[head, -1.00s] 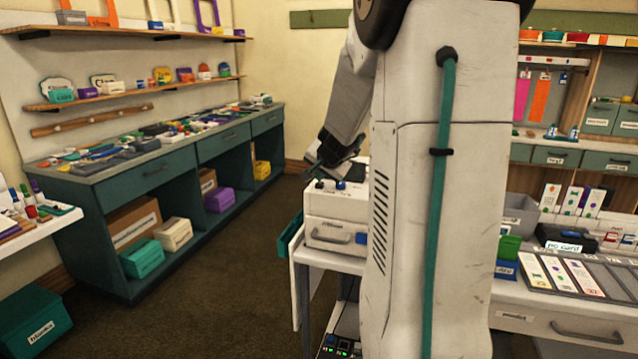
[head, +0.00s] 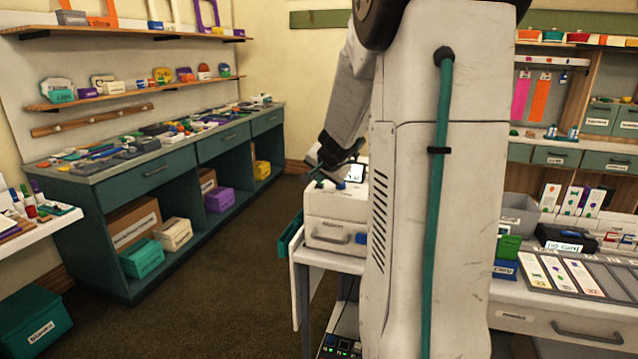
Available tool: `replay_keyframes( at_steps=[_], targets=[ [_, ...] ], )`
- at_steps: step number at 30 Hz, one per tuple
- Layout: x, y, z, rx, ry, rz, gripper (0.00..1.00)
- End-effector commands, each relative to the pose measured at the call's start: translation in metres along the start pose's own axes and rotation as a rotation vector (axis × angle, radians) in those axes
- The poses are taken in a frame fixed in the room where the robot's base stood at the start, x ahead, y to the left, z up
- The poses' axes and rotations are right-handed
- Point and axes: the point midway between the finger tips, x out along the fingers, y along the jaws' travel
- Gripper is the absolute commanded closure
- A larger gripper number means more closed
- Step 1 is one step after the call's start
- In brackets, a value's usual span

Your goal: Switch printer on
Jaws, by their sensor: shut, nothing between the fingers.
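A white box-shaped printer (head: 333,231) with a grey front handle stands on a small table left of my column. A blue button (head: 340,184) and a small pale screen (head: 355,172) show on its top. My gripper (head: 318,180) is dark and shut, with nothing in it. Its tips are at the printer's top, left of the blue button; I cannot tell whether they touch. My column hides the printer's right side.
A power strip (head: 340,346) with small green lights sits low beneath the table. A long green counter (head: 150,175) covered in small items runs along the left wall. At right, a drawer unit (head: 560,320) carries card trays. The brown floor between is clear.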

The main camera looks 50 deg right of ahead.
Motion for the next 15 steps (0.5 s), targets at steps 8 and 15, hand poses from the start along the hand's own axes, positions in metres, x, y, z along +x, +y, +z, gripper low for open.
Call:
replay_keyframes(
  at_steps=[8, 15],
  targets=[
    [-0.0036, -0.0023, -0.0011, 0.0, -0.004, 0.001, 1.0],
    [-0.0083, -0.0063, -0.0053, -0.002, 0.0, -0.002, 1.0]
  ],
)
